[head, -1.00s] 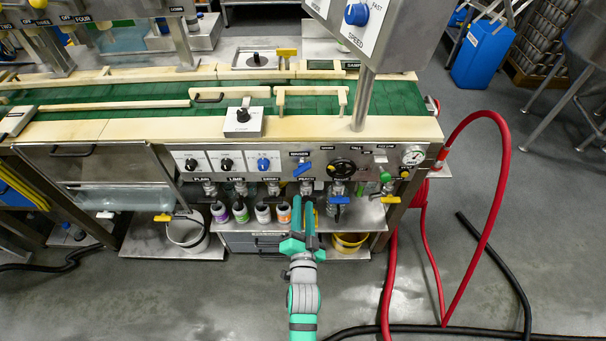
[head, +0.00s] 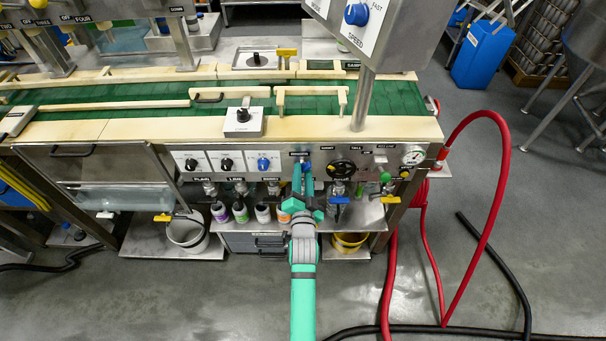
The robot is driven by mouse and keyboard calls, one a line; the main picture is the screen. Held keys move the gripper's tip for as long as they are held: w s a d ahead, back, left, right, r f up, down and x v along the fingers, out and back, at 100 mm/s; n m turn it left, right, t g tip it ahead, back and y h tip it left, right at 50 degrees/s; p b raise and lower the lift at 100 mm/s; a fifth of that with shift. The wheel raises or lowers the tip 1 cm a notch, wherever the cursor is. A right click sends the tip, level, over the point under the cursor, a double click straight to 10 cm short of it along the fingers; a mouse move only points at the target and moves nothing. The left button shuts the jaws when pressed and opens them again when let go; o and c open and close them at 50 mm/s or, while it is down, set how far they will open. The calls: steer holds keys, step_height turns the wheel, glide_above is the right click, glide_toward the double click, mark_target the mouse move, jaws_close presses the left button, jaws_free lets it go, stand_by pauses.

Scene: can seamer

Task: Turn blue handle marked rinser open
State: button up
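The blue rinser handle (head: 305,165) is on the steel front panel, just under the small dark label marked rinser (head: 300,154). Most of the handle is covered by my gripper, so its exact angle is hard to see. My gripper (head: 302,175) reaches up from below, with its fingertips at the handle. I cannot tell whether the fingers touch the handle or have closed on it.
A black round knob (head: 342,168) sits right of the handle, and a blue knob (head: 263,163) on a white plate sits left. Several small bottles (head: 241,211) stand on the shelf below. A red hose (head: 497,190) hangs at the right.

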steer(key=shift+w, duration=0.15)
jaws_close()
steer(key=shift+n, duration=0.4)
steer(key=n, duration=0.3)
steer(key=shift+n, duration=2.5)
